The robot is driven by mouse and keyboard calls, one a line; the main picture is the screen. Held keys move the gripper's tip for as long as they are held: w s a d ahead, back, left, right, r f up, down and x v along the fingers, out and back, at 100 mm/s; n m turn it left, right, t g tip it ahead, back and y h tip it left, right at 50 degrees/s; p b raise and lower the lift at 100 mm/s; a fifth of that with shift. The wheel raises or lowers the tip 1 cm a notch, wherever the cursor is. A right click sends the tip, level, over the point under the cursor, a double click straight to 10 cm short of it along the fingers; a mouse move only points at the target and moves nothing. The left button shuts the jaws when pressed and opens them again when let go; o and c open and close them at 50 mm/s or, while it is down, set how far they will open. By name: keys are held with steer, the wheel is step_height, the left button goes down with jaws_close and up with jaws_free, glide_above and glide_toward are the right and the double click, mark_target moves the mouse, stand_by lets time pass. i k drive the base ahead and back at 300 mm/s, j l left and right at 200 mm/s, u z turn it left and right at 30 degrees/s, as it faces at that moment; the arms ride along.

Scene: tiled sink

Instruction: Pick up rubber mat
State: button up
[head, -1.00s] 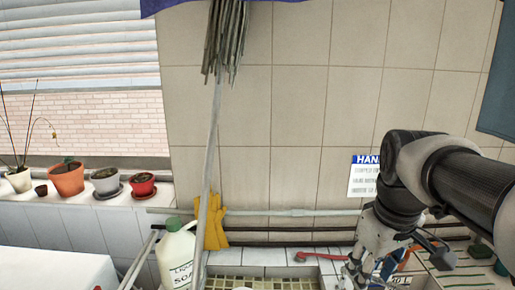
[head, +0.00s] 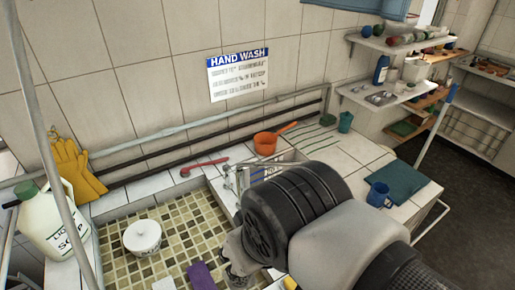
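A flat dark teal square piece (head: 398,182), which looks like the rubber mat, lies on the white tiled counter at the right, beside a blue mug (head: 379,195). I cannot tell for certain whether it is rubber or cloth. My arm crosses the lower middle of the head view, to the left of this piece. A grey part of my gripper (head: 238,262) shows below the dark joint, over the right side of the sink. Its fingertips are mostly hidden, so its opening and any contents cannot be told. The gripper is well apart from the teal piece.
The tiled sink (head: 181,216) holds a white lidded pot (head: 142,237) and a purple cloth (head: 203,275). A soap jug (head: 55,222) stands at the left. An orange pot (head: 265,143) and a teal cup (head: 345,122) stand on the counter. Shelves (head: 405,42) hang above right.

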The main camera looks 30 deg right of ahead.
mark_target(403, 181)
steer(key=z, duration=2.25)
steer(key=i+l+u, duration=0.25)
steer(key=i+l, duration=0.25)
steer(key=i+l+u, duration=0.3)
steer(key=i+l, duration=0.15)
steer(key=l, duration=0.2)
steer(key=i+l+u, duration=0.15)
steer(key=l, duration=0.2)
steer(key=i+l+u, duration=0.1)
steer(key=l, duration=0.3)
steer(key=i+l+u, duration=0.15)
steer(key=i+l, duration=0.15)
steer(key=i+l+u, duration=0.15)
steer(key=l, duration=0.35)
